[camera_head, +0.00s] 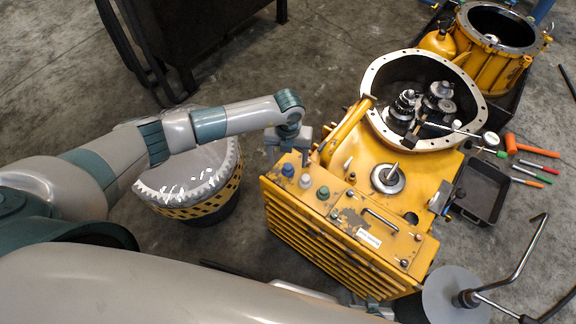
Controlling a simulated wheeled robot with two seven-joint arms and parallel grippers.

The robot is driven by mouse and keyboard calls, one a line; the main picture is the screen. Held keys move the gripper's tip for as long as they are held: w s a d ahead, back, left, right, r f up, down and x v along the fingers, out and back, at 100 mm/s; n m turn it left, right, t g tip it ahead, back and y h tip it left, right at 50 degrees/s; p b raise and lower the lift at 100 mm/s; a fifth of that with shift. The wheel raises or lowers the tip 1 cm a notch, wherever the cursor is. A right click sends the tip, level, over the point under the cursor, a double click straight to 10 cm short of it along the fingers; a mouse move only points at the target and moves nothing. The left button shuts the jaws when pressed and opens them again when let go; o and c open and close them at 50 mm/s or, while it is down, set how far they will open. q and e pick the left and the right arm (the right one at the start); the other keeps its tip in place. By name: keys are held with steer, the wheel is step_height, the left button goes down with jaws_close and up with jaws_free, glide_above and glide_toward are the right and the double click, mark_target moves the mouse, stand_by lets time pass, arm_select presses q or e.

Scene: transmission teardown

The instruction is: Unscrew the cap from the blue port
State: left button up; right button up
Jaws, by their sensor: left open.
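The blue cap (288,170) sits on the top face of the yellow transmission housing (345,215), near its left corner. A white cap (305,181) and a green cap (323,192) sit in a row to its right. My left gripper (288,154) is open and just above and behind the blue cap in the picture. Its fingers point down, and I see no contact with the cap. The port under the blue cap is hidden by the cap. My right gripper does not show clearly; a large grey arm link of mine fills the bottom left.
The open bell housing (372,82) with gears is behind the yellow top. A handle bar rises close right of my left gripper. A striped drum (205,205) stands left on the floor.

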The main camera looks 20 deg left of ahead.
arm_select(q)
steer(key=shift+f+b, duration=0.7)
steer(key=shift+f, duration=0.7)
arm_select(e)
steer(key=shift+s+d+f+g, duration=0.7)
steer(key=shift+s+d, duration=0.2)
steer(key=shift+d, duration=0.1)
arm_select(q)
jaws_close()
steer(key=shift+r, duration=0.1)
arm_select(e)
steer(key=shift+r, duration=0.1)
